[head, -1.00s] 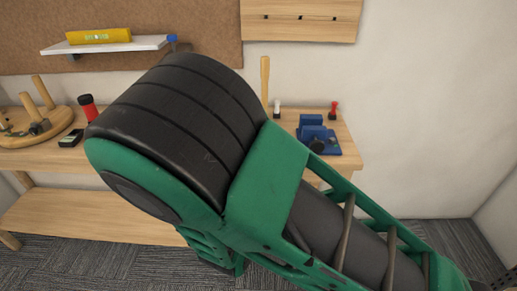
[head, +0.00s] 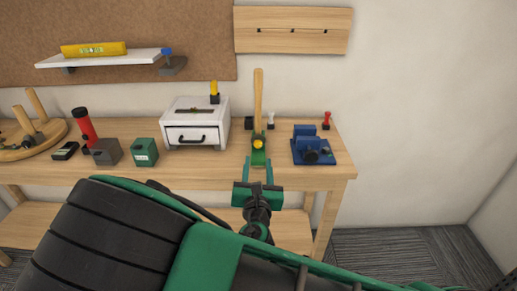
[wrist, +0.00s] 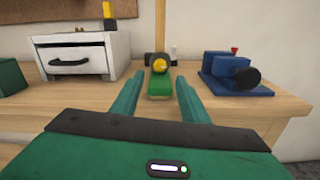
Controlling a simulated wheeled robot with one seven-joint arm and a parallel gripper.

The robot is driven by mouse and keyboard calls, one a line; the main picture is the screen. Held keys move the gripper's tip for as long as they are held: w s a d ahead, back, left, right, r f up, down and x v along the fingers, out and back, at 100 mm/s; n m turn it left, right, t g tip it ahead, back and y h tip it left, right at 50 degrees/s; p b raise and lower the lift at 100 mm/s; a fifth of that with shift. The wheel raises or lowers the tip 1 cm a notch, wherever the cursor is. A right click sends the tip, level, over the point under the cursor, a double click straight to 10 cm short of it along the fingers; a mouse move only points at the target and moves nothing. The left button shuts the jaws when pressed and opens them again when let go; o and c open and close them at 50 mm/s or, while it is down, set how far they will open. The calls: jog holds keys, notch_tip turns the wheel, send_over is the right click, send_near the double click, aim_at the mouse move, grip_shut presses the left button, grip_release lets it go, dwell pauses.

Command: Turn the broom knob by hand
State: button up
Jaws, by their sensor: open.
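The broom stands on the wooden bench, with a tall wooden handle (head: 258,92) and a green base (head: 258,160). A round yellow knob (head: 257,143) sits at the front of it, low on the handle. In the wrist view the yellow knob (wrist: 159,66) shows above the green base (wrist: 160,86), between and beyond the two fingers. My gripper (head: 260,162) is open, its green fingers apart on either side of the base. In the wrist view my gripper (wrist: 163,95) holds nothing. I cannot tell whether a finger touches the broom.
A blue vise (head: 314,148) stands right of the broom. A white drawer box (head: 196,125) stands left, with green (head: 145,152) and grey (head: 106,151) boxes further left. A small red-topped item (head: 327,120) is behind the vise. The bench front between is clear.

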aim_at(258, 145)
jog(key=w, duration=0.9)
jog(key=shift+w+d, duration=0.25)
jog(key=shift+w, duration=0.1)
jog(key=shift+d, duration=0.1)
jog(key=shift+c, duration=0.3)
jog(key=c, duration=1)
